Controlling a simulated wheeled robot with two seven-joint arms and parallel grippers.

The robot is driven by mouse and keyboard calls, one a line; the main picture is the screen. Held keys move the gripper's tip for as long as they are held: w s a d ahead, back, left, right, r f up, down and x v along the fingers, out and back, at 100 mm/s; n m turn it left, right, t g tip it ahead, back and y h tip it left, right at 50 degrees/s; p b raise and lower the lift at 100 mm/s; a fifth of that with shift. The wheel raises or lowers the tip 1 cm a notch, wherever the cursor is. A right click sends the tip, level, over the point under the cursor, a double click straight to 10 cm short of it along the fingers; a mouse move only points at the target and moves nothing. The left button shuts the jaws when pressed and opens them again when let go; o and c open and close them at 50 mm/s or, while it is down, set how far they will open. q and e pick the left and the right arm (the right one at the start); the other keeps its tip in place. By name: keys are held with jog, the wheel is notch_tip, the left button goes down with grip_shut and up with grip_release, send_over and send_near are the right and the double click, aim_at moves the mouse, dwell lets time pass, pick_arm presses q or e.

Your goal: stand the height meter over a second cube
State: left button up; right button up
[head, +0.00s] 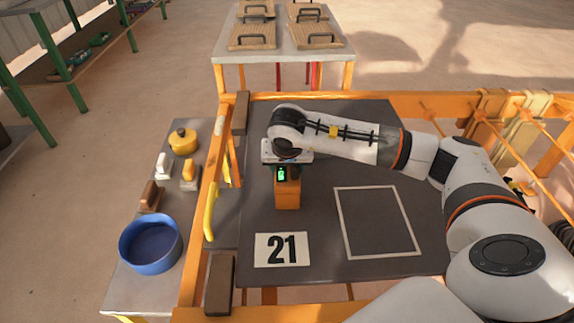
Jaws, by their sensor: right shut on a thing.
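My right gripper (286,158) points down above the dark table, left of its middle, and is shut on the height meter (282,173). The meter has a small dark display with a green reading, too small to read surely. An orange block (287,195) shows directly below the display. I cannot tell whether the meter touches the block or whether a second cube is hidden there. My wrist hides the meter's top. My left gripper is out of view.
A white card (282,250) reading 21 lies in front of the block. A white outlined rectangle (378,256) to the right is empty. Orange rails (205,200) edge the table. A side table at left holds a blue bowl (150,244) and a yellow pot (183,142).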

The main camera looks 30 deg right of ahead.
jog(key=o, duration=1.2)
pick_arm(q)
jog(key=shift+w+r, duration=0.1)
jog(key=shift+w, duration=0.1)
pick_arm(e)
jog(key=shift+o, duration=0.2)
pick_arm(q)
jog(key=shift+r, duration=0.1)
pick_arm(e)
jog(key=shift+r, duration=0.1)
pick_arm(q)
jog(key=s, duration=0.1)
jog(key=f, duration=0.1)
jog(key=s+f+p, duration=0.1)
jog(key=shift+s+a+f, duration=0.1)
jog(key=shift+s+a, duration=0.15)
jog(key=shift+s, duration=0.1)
pick_arm(e)
jog(key=v, duration=1.2)
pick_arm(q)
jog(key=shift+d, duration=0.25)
pick_arm(e)
jog(key=shift+s, duration=0.1)
